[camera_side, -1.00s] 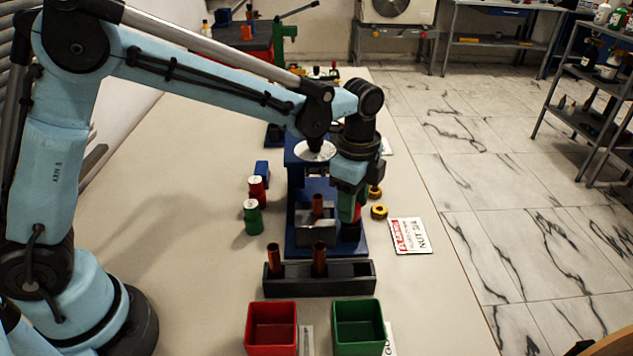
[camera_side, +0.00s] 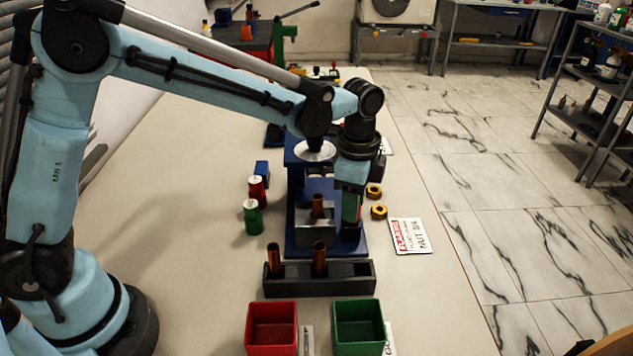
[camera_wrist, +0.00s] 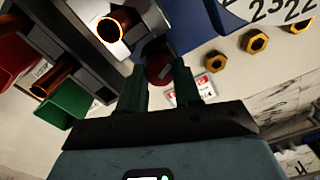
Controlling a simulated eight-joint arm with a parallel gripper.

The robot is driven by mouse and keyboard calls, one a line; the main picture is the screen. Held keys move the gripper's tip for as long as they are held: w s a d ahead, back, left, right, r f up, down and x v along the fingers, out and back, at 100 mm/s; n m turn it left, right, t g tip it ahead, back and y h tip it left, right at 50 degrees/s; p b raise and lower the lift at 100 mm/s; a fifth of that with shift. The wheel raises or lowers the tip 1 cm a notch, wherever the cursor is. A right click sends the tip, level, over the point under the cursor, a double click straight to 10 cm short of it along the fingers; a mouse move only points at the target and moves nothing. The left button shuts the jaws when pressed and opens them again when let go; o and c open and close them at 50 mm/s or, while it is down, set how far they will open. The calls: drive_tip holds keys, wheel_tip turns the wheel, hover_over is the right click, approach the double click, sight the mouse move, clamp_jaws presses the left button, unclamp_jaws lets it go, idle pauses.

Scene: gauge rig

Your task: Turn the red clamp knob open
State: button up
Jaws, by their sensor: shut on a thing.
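The red clamp knob (camera_wrist: 159,67) shows in the wrist view between the green fingers of my gripper (camera_wrist: 160,76), beside the grey clamp block. My gripper is shut on it. In the side view my gripper (camera_side: 351,218) points down at the right side of the blue rig base (camera_side: 298,248), and its fingers and wrist mostly hide the knob. The grey clamp block (camera_side: 310,228) stands on the blue base with an upright copper tube (camera_side: 318,206) at it. The tube's open end (camera_wrist: 113,27) also shows in the wrist view.
A dark rack (camera_side: 340,281) with two copper tubes lies in front of the rig. A red bin (camera_side: 271,341) and a green bin (camera_side: 358,341) stand nearer. Red and green cylinders (camera_side: 253,219) stand left. Yellow nuts (camera_side: 379,212) and a sign (camera_side: 410,236) lie right.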

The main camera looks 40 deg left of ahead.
drive_tip(key=n, duration=1.3)
drive_tip(key=shift+n, duration=0.3)
idle(0.4)
drive_tip(key=o, duration=0.8)
drive_tip(key=shift+c, duration=0.2)
wheel_tip(320, 180, up, 12)
drive_tip(key=shift+r, duration=0.1)
